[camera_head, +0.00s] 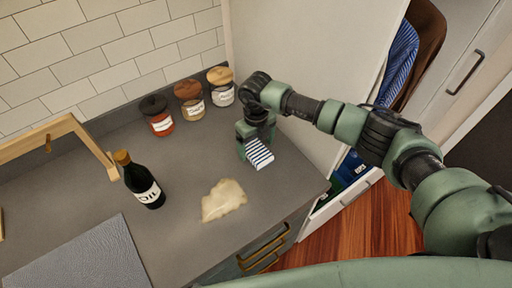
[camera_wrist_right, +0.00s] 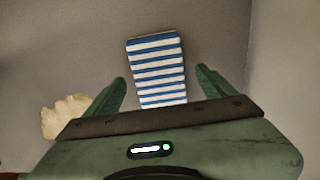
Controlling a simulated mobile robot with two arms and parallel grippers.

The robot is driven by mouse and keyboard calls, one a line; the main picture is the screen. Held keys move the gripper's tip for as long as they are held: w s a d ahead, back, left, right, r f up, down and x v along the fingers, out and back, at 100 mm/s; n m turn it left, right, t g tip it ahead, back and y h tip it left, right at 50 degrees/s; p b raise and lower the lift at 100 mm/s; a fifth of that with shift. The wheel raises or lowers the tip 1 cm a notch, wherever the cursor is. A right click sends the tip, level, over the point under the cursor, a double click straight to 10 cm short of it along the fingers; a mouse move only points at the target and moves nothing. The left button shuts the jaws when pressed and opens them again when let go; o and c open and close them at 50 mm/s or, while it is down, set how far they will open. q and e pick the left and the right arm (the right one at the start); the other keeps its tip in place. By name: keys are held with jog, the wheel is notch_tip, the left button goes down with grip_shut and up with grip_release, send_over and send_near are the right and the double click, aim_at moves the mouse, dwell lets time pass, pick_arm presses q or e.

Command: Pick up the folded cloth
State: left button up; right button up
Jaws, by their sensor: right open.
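The folded cloth (camera_head: 259,154) has blue and white stripes and lies on the grey counter near its right end. It also shows in the right wrist view (camera_wrist_right: 157,70), reaching between the two fingers, with its near end hidden by the gripper body. My right gripper (camera_wrist_right: 160,88) is open, one finger on each side of the cloth, with visible gaps. I cannot tell how high the fingers are above the counter. My left gripper is not in view.
A pale dough-like lump (camera_head: 222,201) lies on the counter in front of the cloth. A dark oil bottle (camera_head: 145,185) stands further left. Three lidded jars (camera_head: 189,101) stand along the tiled wall. A white panel (camera_head: 283,50) rises behind the gripper.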

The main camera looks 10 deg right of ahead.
aim_at(256, 150)
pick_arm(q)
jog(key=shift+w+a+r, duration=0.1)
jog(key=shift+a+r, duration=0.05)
pick_arm(e)
jog(key=shift+s+f, duration=0.1)
jog(key=shift+f, duration=0.4)
jog(key=shift+c, duration=0.3)
jog(key=c, duration=1.4)
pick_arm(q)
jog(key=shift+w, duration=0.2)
pick_arm(e)
jog(key=shift+r, duration=0.1)
pick_arm(q)
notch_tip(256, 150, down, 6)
jog(key=b, duration=0.6)
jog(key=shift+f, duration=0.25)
pick_arm(e)
jog(key=shift+r, duration=9.95)
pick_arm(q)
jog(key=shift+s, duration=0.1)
